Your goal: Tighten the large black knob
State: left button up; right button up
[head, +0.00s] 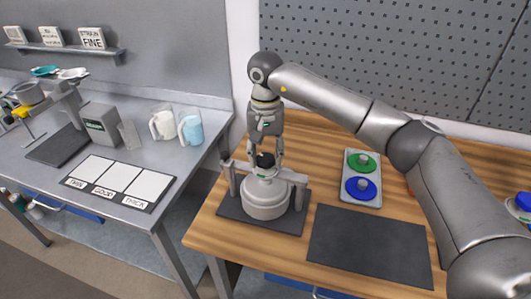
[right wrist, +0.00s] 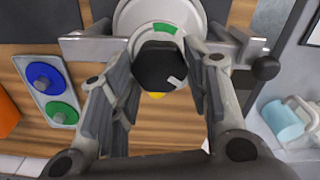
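The large black knob (head: 265,160) sits on top of a light grey, round drum (head: 266,198). In the right wrist view the knob (right wrist: 160,66) shows from above, with a small white mark on its face. A green patch shows above it and a yellow bit below it. My right gripper (head: 267,157) points down over the drum, its fingers on either side of the knob. In the right wrist view the fingers (right wrist: 161,75) stand close beside the knob with narrow gaps, so the gripper looks open around it. My left gripper is not in view.
The drum stands between bracket arms (head: 294,177) on a dark mat (head: 240,216). A grey tray (head: 361,203) with green and blue discs and a dark mat (head: 370,245) lie to the right. A metal bench (head: 200,185) with jugs (head: 190,127) stands at left.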

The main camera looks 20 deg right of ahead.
jog(key=shift+c, duration=1.4)
